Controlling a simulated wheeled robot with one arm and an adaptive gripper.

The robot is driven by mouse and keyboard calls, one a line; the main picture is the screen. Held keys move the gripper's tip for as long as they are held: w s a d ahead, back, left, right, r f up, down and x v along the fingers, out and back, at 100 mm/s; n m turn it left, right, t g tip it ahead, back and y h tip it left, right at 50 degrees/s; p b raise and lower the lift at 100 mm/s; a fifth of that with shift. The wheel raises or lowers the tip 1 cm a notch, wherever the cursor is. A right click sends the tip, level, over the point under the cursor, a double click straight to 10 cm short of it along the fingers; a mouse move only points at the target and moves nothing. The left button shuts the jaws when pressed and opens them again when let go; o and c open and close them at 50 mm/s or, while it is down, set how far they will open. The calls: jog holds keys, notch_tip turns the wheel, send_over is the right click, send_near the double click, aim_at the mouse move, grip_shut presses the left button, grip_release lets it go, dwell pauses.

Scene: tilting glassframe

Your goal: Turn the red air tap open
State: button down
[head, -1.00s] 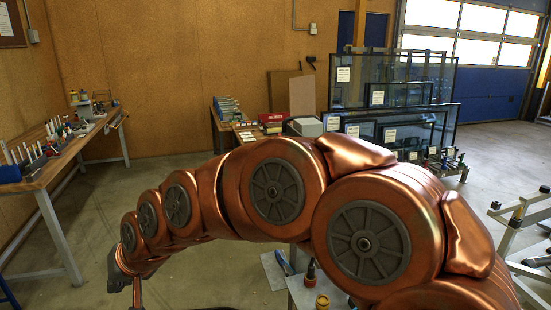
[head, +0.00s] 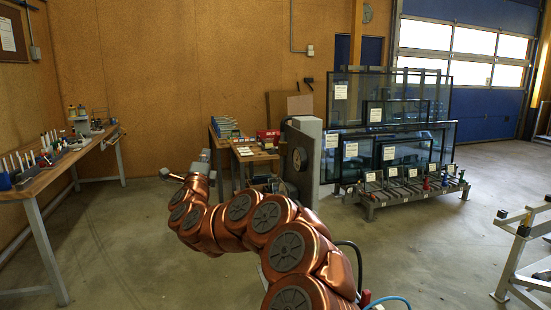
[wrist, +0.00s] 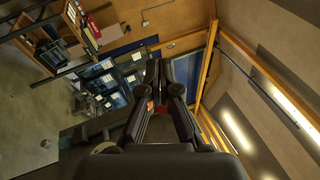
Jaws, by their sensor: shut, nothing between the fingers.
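No part is clearly recognisable as the red air tap. A small red part (head: 365,298) shows at the bottom edge of the head view, beside a light blue hose (head: 392,301); I cannot tell if it is the tap. My gripper (head: 169,175) is at the end of my copper arm, in the air left of centre in the head view, well away from that red part. In the wrist view my gripper (wrist: 158,66) has its dark fingers together, with nothing between them. No red tap is identifiable in the wrist view.
A grey upright unit (head: 304,150) with a round dark disc stands behind my arm. A glass rack (head: 390,197) is right of it, a workbench (head: 45,183) at left, a small table (head: 252,157) behind. A metal trestle (head: 520,255) is at right. Open floor lies between.

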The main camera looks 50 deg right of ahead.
jog(key=s+d+f+m+g+h+b, duration=0.1)
jog(key=s+d+f+m+g+h, duration=0.45)
jog(key=d, duration=0.25)
jog(key=m+g+h+p, duration=0.1)
jog(key=m+g+h, duration=0.1)
jog(key=m+g, duration=0.35)
send_near(275, 147)
jog(key=s+d+r, duration=0.3)
jog(key=s+d, duration=0.1)
jog(key=shift+g, duration=0.3)
jog(key=w+d+r+p, duration=0.1)
jog(key=w+d+r, duration=0.1)
jog(key=shift+w+r+p, duration=0.1)
jog(key=shift+w+p, duration=0.25)
jog(key=shift+w, duration=0.05)
jog(key=shift+r, duration=0.15)
